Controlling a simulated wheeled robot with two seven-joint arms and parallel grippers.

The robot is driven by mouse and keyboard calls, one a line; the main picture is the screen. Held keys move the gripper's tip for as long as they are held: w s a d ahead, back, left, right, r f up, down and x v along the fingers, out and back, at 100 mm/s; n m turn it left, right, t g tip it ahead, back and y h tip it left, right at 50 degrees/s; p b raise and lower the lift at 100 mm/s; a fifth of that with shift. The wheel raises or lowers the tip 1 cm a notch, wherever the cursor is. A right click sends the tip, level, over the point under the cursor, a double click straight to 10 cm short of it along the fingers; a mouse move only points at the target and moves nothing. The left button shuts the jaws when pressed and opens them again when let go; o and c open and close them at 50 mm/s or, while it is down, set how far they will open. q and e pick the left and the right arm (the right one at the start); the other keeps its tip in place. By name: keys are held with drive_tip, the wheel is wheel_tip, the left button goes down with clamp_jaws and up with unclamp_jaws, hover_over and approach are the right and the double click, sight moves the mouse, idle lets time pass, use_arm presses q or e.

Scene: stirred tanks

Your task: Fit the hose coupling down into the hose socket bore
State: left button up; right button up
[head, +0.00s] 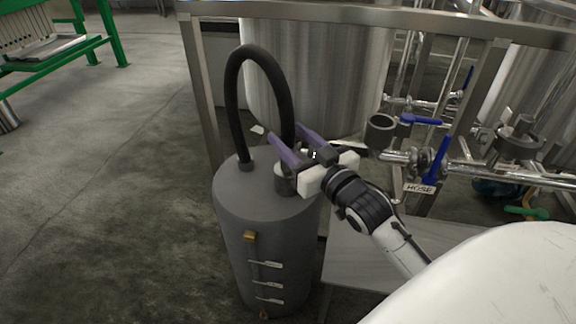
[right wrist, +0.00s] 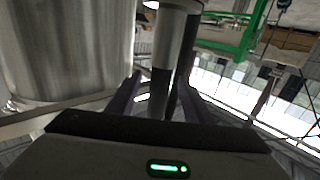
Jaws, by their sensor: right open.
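The black hose (head: 233,105) arches up from the top of a grey drum (head: 262,225) and comes down on the right. A grey cylinder (head: 284,182), apparently the coupling or its holder, shows at the drum top below my fingers. My right gripper (head: 286,132) is open, its purple fingers on either side of the hose's descending end. In the right wrist view a grey cylinder (right wrist: 172,38) and black hose stand between the fingertips, with contact unclear. A grey cup-shaped socket (head: 380,131) stands on the pipework at right, near a HOSE label (head: 419,188). My left gripper is out of view.
A steel tank (head: 315,75) and its frame (head: 203,90) stand behind the drum. Blue-handled valves (head: 436,160) and a second grey cup (head: 517,139) are on the pipework. A grey bench top (head: 352,262) is right of the drum.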

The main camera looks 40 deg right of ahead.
drive_tip(key=w, duration=0.3)
drive_tip(key=w+b, duration=0.1)
drive_tip(key=w, duration=0.1)
drive_tip(key=shift+w+d+f, duration=0.15)
drive_tip(key=shift+d+f, duration=0.05)
drive_tip(key=shift+f, duration=0.15)
clamp_jaws()
drive_tip(key=shift+r, duration=0.1)
